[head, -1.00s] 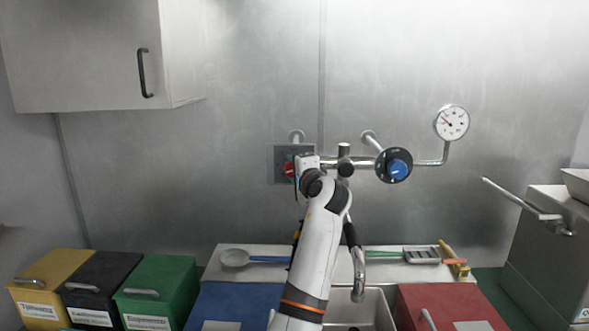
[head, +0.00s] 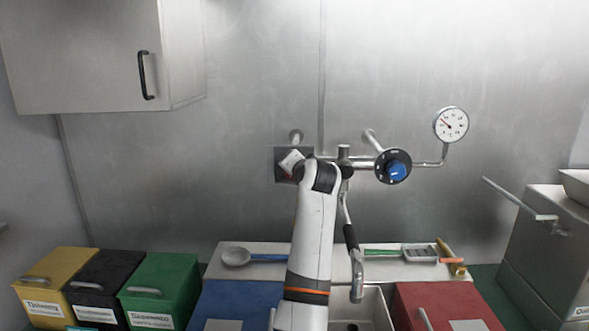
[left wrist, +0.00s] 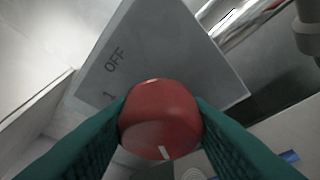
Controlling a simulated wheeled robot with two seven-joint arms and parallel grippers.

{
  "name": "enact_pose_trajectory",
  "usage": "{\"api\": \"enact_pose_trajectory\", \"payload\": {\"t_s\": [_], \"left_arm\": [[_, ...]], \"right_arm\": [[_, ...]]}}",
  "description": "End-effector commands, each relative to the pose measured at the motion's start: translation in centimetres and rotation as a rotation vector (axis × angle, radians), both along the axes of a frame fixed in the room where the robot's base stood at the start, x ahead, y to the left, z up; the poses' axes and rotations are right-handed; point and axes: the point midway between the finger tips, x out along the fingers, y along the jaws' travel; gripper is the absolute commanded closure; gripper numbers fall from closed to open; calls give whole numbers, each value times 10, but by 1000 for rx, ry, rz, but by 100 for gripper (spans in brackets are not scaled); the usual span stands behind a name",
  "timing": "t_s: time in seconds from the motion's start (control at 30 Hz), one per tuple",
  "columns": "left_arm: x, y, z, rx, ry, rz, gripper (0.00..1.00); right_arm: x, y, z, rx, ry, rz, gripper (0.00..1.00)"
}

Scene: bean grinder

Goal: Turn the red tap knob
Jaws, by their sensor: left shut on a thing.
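The red tap knob (left wrist: 160,120) fills the middle of the left wrist view, with a white mark on its lower edge. Behind it is a grey plate (left wrist: 165,50) marked "OFF" and "1", which looks tilted in this view. My left gripper (left wrist: 160,130) is shut on the knob, with a green finger touching each side. In the head view my left gripper (head: 293,163) is at the wall plate (head: 281,152), and my arm hides the red knob. My right gripper is not in view.
A blue knob (head: 397,171) and a pressure gauge (head: 451,125) are right of my gripper. Pipes and a tap spout (head: 358,280) are close beside my arm. Blue and red boxes (head: 450,305) flank the sink below.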

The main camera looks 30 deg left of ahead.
Motion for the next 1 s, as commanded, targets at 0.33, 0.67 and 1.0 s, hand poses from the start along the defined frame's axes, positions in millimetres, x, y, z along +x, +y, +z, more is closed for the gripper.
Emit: {"api": "enact_pose_trajectory", "payload": {"t_s": [0.33, 0.67, 1.0], "left_arm": [[0, 0, -6, -26, -2, 1, 81], [0, 0, -5, -23, -3, 1, 36], [-2, -3, -1, -20, -9, 0, 36]], "right_arm": [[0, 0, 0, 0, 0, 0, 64], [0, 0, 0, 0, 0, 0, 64], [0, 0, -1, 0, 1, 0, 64]]}}
